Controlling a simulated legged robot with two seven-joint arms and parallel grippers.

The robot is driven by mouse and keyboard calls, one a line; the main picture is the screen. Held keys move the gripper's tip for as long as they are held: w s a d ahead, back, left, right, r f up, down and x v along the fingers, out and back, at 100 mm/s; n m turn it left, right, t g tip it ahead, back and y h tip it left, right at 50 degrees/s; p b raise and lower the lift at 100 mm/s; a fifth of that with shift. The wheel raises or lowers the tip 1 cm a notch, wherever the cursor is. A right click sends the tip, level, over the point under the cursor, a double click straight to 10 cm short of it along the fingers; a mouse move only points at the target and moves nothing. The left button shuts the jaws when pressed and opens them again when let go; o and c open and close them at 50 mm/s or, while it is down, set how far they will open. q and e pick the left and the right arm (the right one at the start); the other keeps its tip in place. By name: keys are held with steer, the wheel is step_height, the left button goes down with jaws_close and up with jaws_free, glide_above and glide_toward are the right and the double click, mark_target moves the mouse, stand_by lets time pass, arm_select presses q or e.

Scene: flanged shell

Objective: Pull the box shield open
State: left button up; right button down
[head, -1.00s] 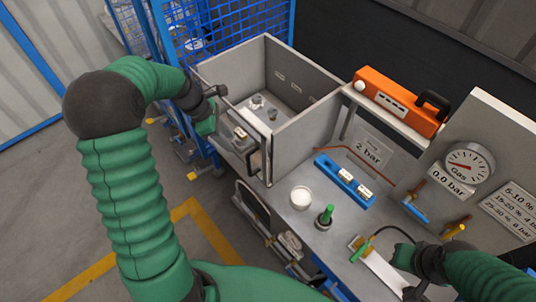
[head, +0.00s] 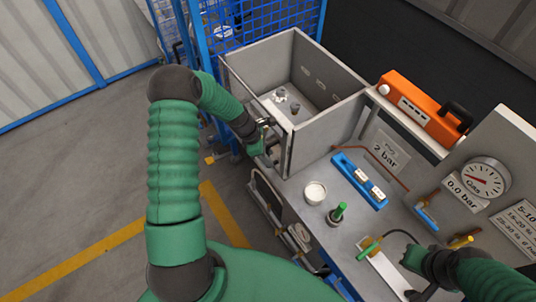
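The box (head: 325,118) is a grey, open-topped case at the back centre, with small grey fittings on its floor. Its shield (head: 286,152) is at the front side, seen as a thin upright framed edge at the front right corner. My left arm and gripper cover most of it. My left gripper (head: 266,138) is at the shield's outer side, close to that edge. Its fingers are small and partly hidden, so contact and grip cannot be told. My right gripper (head: 412,262) is low at the right, over the bench near a white strip, its fingers unclear.
The bench holds a white round cup (head: 315,193), a green-topped peg (head: 338,213) and a blue block (head: 359,181). An orange case (head: 424,108) and a gas gauge (head: 485,178) stand at the right. A blue mesh fence (head: 265,30) is behind; open floor lies left.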

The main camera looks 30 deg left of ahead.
arm_select(q)
jaws_close()
steer(key=shift+w+a+r, duration=0.1)
steer(key=shift+w+r, duration=0.05)
stand_by(1.1)
